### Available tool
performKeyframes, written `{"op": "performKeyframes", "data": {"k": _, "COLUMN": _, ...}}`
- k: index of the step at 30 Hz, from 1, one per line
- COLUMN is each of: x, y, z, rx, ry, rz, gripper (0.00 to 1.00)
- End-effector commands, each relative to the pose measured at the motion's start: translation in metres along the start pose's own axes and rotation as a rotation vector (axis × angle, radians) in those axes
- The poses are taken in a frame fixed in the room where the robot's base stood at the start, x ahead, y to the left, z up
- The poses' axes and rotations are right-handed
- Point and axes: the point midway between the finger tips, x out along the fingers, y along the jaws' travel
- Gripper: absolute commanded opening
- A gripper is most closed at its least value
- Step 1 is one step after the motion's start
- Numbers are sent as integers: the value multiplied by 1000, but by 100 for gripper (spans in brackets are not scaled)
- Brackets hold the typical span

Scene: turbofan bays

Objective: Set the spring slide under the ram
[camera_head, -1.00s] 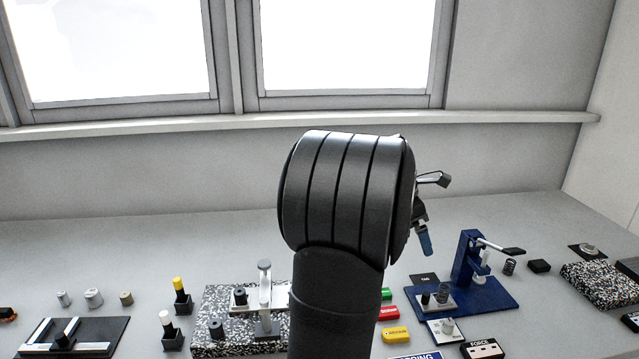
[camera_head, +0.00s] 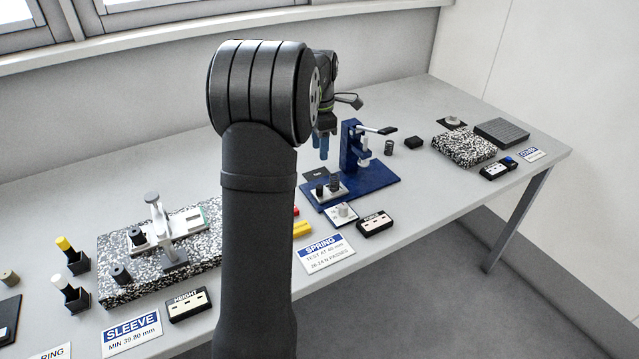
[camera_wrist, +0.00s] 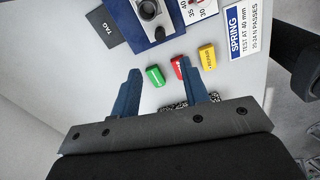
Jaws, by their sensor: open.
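The blue press (camera_head: 351,142) stands on a blue base plate (camera_head: 378,184), with a silver ram (camera_head: 364,155) below its lever. A silver slide plate (camera_head: 344,192) lies at the left of that base, carrying a dark coil spring (camera_head: 334,183) and a black peg (camera_head: 320,190). The slide is left of the ram, not beneath it. My gripper (camera_head: 321,146) is open and empty, above and behind the slide. In the wrist view its blue fingers (camera_wrist: 157,72) point toward the base, and part of the slide (camera_wrist: 152,12) shows at the top edge.
Green (camera_wrist: 155,76), red (camera_wrist: 177,67) and yellow (camera_wrist: 207,57) blocks lie near the base. A black tag (camera_wrist: 105,27) lies beside it. A speckled block with a gauge stand (camera_head: 160,225) is at left.

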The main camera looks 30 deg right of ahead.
Motion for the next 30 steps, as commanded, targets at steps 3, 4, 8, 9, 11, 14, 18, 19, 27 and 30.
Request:
{"op": "performKeyframes", "data": {"k": 3, "x": 29, "y": -1, "z": 0, "rx": 0, "ry": 2, "rz": -5, "gripper": 42}}
{"op": "performKeyframes", "data": {"k": 4, "x": 35, "y": -1, "z": 0, "rx": 0, "ry": 2, "rz": -4, "gripper": 42}}
{"op": "performKeyframes", "data": {"k": 8, "x": 64, "y": -1, "z": 0, "rx": 0, "ry": 1, "rz": -5, "gripper": 42}}
{"op": "performKeyframes", "data": {"k": 9, "x": 73, "y": -1, "z": 0, "rx": 0, "ry": 1, "rz": -4, "gripper": 42}}
{"op": "performKeyframes", "data": {"k": 11, "x": 85, "y": -1, "z": 0, "rx": 0, "ry": 1, "rz": -4, "gripper": 42}}
{"op": "performKeyframes", "data": {"k": 14, "x": 103, "y": -1, "z": 0, "rx": 0, "ry": 0, "rz": -3, "gripper": 42}}
{"op": "performKeyframes", "data": {"k": 18, "x": 122, "y": 0, "z": 0, "rx": 0, "ry": -1, "rz": -2, "gripper": 42}}
{"op": "performKeyframes", "data": {"k": 19, "x": 124, "y": 0, "z": 0, "rx": 0, "ry": -1, "rz": -2, "gripper": 42}}
{"op": "performKeyframes", "data": {"k": 27, "x": 133, "y": 0, "z": 0, "rx": 0, "ry": -1, "rz": 0, "gripper": 42}}
{"op": "performKeyframes", "data": {"k": 30, "x": 133, "y": 0, "z": 0, "rx": 0, "ry": -1, "rz": 0, "gripper": 42}}
